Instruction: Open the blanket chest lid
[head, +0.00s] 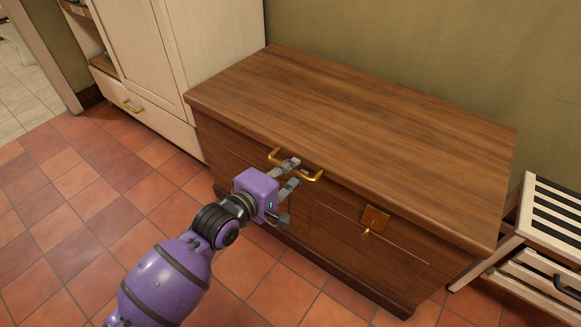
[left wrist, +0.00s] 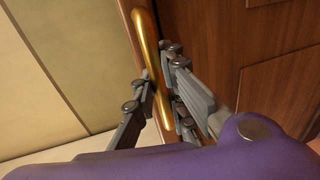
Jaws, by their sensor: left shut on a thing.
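The blanket chest (head: 330,240) is brown wood, and its flat lid (head: 350,125) lies shut. A brass bar handle (head: 312,178) sits on the lid's front edge, left of the middle. My left gripper (head: 291,172) is at this handle, with its fingers shut around the bar. In the left wrist view the handle (left wrist: 148,50) runs down between the two fingers of the left gripper (left wrist: 160,95). A brass lock plate with a key (head: 374,220) is on the chest's front. My right gripper is in neither view.
A cream wardrobe (head: 150,50) with a brass-handled drawer stands left of the chest. A pale slatted rack (head: 545,235) stands close by at the right. A green wall (head: 420,45) is behind the chest. The tiled floor (head: 70,190) in front is clear.

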